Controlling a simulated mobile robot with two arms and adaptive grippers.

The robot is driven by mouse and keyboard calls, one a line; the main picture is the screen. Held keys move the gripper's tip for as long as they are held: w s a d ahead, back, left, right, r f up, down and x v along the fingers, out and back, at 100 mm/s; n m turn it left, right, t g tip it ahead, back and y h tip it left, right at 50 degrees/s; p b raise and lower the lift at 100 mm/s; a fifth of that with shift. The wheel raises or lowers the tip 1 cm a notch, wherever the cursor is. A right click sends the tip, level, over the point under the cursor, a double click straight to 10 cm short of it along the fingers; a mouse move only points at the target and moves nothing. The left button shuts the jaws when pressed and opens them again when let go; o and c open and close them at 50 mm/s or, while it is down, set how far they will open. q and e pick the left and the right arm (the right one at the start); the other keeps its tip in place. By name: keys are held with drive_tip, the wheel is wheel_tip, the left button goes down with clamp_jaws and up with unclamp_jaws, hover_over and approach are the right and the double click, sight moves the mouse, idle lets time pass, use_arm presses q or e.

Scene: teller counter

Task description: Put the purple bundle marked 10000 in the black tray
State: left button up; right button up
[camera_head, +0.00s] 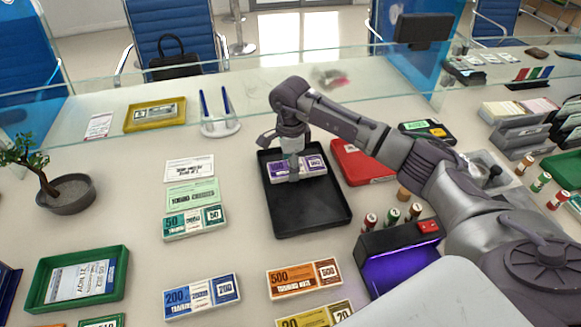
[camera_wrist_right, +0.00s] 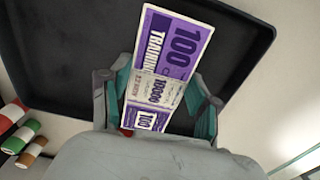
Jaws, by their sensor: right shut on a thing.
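The purple bundle (camera_head: 312,165) has a pale band that reads 10000 in the right wrist view (camera_wrist_right: 180,45), and 100 is printed on it. My right gripper (camera_head: 293,174) is shut on the bundle, with one finger on each side in the right wrist view (camera_wrist_right: 157,105). The black tray (camera_head: 312,212) lies on the counter, and the bundle is within its outline, toward the far end. The tray's dark floor also shows behind the bundle in the right wrist view (camera_wrist_right: 60,45). I cannot tell whether the bundle touches the floor. My left gripper is not in view.
An orange 500 bundle (camera_head: 304,279) lies in front. A glass screen (camera_head: 250,95) runs behind.

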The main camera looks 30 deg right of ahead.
drive_tip(key=shift+f, duration=0.9)
drive_tip(key=o, duration=0.7)
drive_tip(key=shift+f, duration=0.2)
drive_tip(key=o, duration=0.5)
drive_tip(key=shift+r, duration=0.1)
drive_tip(key=shift+r, duration=0.4)
wheel_tip(320, 180, up, 12)
drive_tip(key=b, duration=0.1)
drive_tip(key=shift+f, duration=0.25)
